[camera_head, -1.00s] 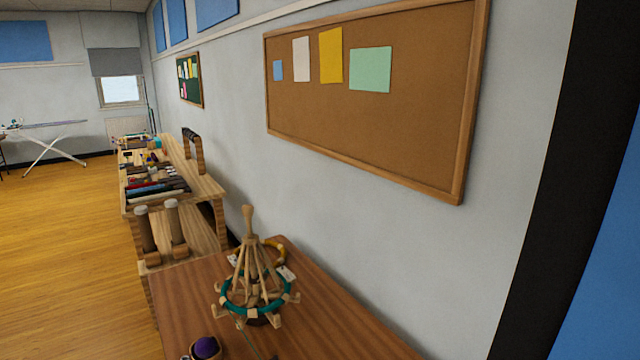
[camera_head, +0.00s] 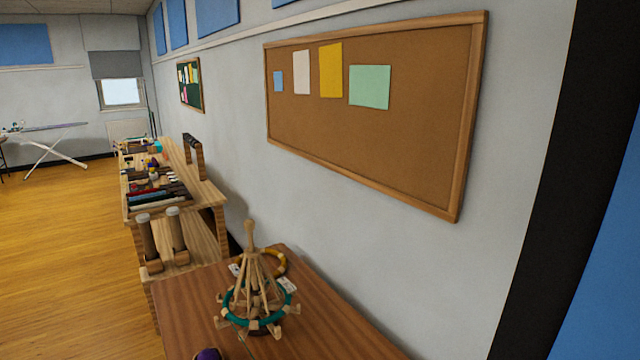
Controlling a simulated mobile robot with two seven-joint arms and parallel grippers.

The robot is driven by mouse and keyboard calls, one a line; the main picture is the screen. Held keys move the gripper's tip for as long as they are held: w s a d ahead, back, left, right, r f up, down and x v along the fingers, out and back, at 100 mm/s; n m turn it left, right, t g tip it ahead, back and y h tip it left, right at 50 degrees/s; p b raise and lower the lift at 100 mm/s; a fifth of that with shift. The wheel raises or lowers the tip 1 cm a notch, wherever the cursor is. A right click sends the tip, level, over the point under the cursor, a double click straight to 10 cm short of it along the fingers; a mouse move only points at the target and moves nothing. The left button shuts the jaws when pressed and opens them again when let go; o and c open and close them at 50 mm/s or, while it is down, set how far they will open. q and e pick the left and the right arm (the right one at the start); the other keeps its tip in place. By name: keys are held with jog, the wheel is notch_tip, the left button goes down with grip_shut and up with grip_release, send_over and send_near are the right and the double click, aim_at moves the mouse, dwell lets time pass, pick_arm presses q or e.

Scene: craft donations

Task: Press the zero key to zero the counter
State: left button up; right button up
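I cannot make out a counter or a zero key in the head view. A wooden yarn swift (camera_head: 256,292) with a teal ring of yarn around its ribs stands on the brown table (camera_head: 187,305) at the bottom centre. A yellow ring (camera_head: 277,262) lies behind it near the wall, with small white tags beside the swift. A purple ball (camera_head: 208,354) is cut off at the bottom edge. Neither of my grippers shows.
A wooden bench (camera_head: 211,194) with many craft items runs along the wall behind the table, with two upright cylinders (camera_head: 177,230) in front of it. A cork board (camera_head: 380,120) hangs on the wall.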

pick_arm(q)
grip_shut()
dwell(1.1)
